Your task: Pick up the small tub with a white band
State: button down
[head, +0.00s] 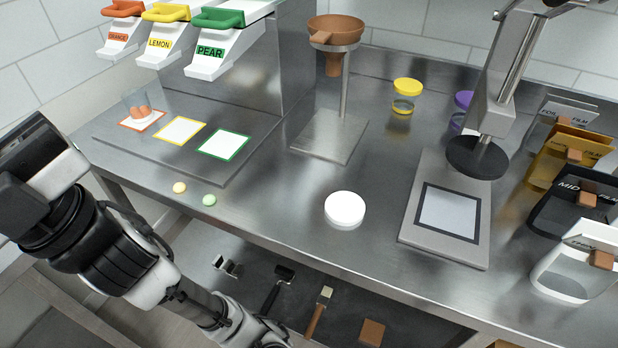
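No small tub with a white band shows clearly. A round, low, all-white piece (345,209) sits at the front middle of the steel table; I cannot tell whether it is a lid or a tub. A small clear tub with a yellow lid and yellow band (404,97) stands farther back. A purple-topped tub (462,104) is partly hidden behind the press arm. My gripper (35,165) is at the left edge, off the table's left front and far from the tubs. Its fingers cannot be made out.
Orange, lemon and pear dispensers (224,50) hang over colored mats; a clear cup with orange pieces (140,106) stands on one. A brown funnel stand (335,135), a press (445,232) and film holders (578,262) surround the white piece. Two gummies (209,200) lie near the front edge.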

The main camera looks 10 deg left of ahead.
aim_at(136, 100)
jog(key=j+u, duration=0.1)
jog(key=u, duration=0.75)
jog(key=j+u, duration=0.15)
jog(key=u, duration=0.75)
jog(key=i+j, duration=0.35)
jog(key=i, duration=0.45)
